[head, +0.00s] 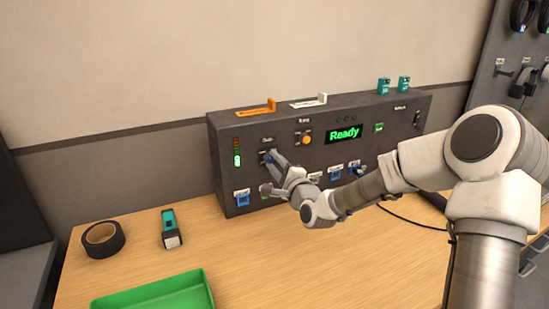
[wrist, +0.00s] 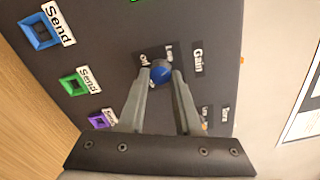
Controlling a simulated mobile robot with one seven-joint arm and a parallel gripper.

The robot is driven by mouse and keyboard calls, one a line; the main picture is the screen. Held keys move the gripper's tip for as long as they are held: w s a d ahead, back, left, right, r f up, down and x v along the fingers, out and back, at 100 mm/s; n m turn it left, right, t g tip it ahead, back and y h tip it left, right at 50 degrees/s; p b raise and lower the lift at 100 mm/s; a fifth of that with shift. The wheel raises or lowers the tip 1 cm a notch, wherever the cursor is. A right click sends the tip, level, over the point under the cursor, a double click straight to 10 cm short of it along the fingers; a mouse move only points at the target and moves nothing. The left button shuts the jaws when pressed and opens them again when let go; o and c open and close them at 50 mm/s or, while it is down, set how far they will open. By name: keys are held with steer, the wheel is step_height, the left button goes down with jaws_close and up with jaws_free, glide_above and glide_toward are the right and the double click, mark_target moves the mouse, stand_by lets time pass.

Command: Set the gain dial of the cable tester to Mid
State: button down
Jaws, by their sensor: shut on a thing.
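The cable tester (head: 350,115) is a dark grey box at the back of the table, with a green "Ready" display (head: 344,134). My gripper (wrist: 161,78) is shut on the gain dial, one finger on each side. In the head view my gripper (head: 271,158) reaches the front panel and mostly hides the dial. I cannot tell which mark the dial points to.
An orange knob (head: 306,140) sits right of the gain dial. Blue, green and purple send sockets (wrist: 97,120) line the panel's lower part. Black tape (head: 103,239), a teal-black tool (head: 171,230) and a green tray (head: 160,292) lie on the table, front left.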

steer(key=m+p, duration=0.1)
steer(key=m, duration=0.2)
steer(key=shift+m, duration=0.4)
steer(key=m+p, duration=0.1)
steer(key=m, duration=0.2)
steer(key=shift+m, duration=0.3)
steer(key=m, duration=0.3)
steer(key=shift+a+m, duration=0.1)
steer(key=shift+m, duration=1.6)
steer(key=c, duration=0.6)
jaws_free()
steer(key=shift+s+f, duration=0.1)
steer(key=shift+s, duration=0.1)
